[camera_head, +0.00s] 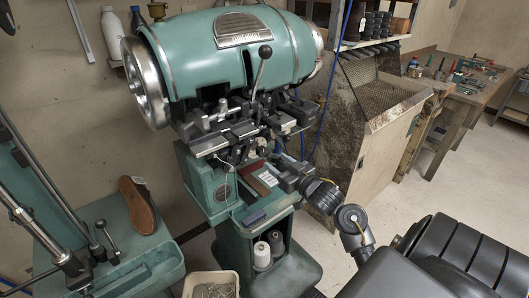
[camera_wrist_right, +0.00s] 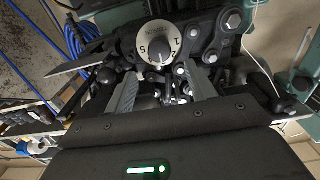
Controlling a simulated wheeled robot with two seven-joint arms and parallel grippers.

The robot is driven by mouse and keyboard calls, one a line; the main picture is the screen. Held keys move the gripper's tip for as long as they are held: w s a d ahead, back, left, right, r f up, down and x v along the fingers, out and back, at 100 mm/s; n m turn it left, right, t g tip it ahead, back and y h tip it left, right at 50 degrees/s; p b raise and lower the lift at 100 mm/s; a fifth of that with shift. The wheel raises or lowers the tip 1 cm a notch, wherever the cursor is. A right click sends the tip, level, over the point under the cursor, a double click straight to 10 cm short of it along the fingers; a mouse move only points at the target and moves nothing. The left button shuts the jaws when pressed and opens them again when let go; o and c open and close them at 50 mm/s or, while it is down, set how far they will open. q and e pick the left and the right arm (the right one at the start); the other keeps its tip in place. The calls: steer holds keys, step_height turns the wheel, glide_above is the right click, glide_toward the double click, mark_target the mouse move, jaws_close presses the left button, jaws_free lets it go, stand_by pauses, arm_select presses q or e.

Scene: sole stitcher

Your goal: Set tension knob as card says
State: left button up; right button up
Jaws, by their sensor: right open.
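The teal sole stitcher (camera_head: 225,60) stands at the centre of the head view. In the right wrist view its tension knob (camera_wrist_right: 158,55) is a dark knob on a pale round dial with black numerals; a 5 and what looks like a 1 are legible. I cannot tell the exact setting. My right gripper (camera_head: 284,175) reaches in from the right at the machine's front. In the wrist view its open fingers (camera_wrist_right: 163,90) lie on either side below the dial, apart from the knob. A small white card (camera_head: 268,178) lies on the machine's ledge; its text is too small to read. My left gripper is out of view.
A brown shoe sole (camera_head: 138,203) rests on a teal stand at left. White thread spools (camera_head: 262,254) sit in the machine's lower shelf. A pale bin (camera_head: 211,284) stands below. A lever (camera_head: 261,68) projects upward at the machine's front. Clear floor (camera_head: 430,190) lies at right.

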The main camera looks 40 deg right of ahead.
mark_target(263, 152)
steer(key=w+p, duration=0.1)
steer(key=w, duration=0.6)
steer(key=shift+w+d, duration=0.1)
steer(key=shift+w, duration=0.2)
steer(key=shift+c, duration=0.2)
steer(key=c, duration=0.9)
steer(key=n+b, duration=0.1)
steer(key=n, duration=0.4)
steer(key=shift+f, duration=0.15)
steer(key=shift+n+b, duration=0.6)
steer(key=shift+n, duration=1.3)
